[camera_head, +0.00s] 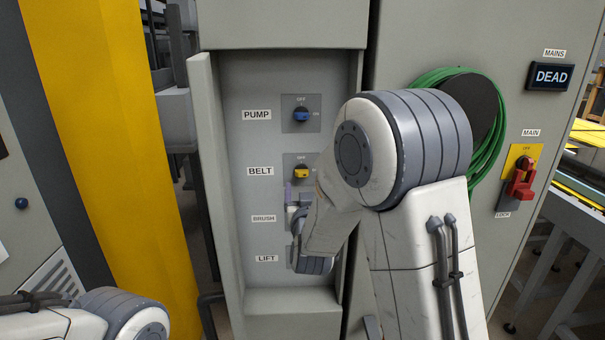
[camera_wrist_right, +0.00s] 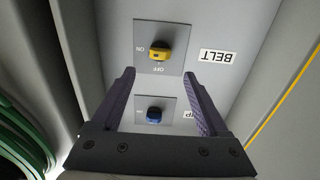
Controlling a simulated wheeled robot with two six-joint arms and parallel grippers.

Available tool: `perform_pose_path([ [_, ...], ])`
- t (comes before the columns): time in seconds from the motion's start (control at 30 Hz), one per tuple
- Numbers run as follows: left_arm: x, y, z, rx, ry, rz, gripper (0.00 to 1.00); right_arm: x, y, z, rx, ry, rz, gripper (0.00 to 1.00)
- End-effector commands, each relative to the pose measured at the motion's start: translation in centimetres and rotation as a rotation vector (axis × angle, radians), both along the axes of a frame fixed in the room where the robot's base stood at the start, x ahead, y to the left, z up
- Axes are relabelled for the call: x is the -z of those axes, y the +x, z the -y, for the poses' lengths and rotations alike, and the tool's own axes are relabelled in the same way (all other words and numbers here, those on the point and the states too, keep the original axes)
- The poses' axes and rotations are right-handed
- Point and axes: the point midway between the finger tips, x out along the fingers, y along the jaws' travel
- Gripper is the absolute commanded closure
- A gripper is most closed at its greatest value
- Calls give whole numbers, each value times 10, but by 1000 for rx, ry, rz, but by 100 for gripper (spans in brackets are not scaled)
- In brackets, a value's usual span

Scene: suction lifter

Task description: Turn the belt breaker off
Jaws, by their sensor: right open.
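The yellow belt knob (camera_head: 301,173) is on a small grey plate beside the BELT label (camera_head: 260,171) inside the open cabinet. It also shows in the right wrist view (camera_wrist_right: 155,44), upside down, with OFF below it and ON to its left. I cannot tell for certain which mark it points to. My right gripper (camera_head: 292,194) is just below the knob in the head view, partly hidden by its own wrist. In the wrist view, its purple fingers (camera_wrist_right: 156,75) are apart and empty, short of the knob. My left gripper is out of view.
The blue pump knob (camera_head: 301,116) is above the belt knob. The BRUSH (camera_head: 263,218) and LIFT (camera_head: 266,258) controls below are mostly hidden by my right arm. Cabinet side walls (camera_head: 207,150) flank the panel. A green hose (camera_head: 492,150) and red main switch (camera_head: 521,183) are at right.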

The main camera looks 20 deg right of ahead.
Motion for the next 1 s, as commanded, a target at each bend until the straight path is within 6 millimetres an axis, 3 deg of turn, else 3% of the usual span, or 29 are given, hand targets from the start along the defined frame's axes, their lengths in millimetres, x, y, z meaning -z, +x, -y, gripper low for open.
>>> perform_pose_path([
  [0.1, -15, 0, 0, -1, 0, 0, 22, -4, 22, 7, 3, 1, -3, 22],
  [0.4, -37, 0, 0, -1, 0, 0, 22, -3, 69, 21, 0, 1, -3, 22],
  [0.6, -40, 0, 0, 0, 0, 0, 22, 0, 81, 24, 0, 2, -3, 22],
  [0.83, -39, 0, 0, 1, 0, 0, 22, 1, 82, 24, -1, 2, -3, 22],
  [0.87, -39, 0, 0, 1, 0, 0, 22, 1, 82, 24, -1, 2, -3, 26],
  [1.0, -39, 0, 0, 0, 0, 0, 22, 0, 81, 24, -1, 2, -3, 80],
])
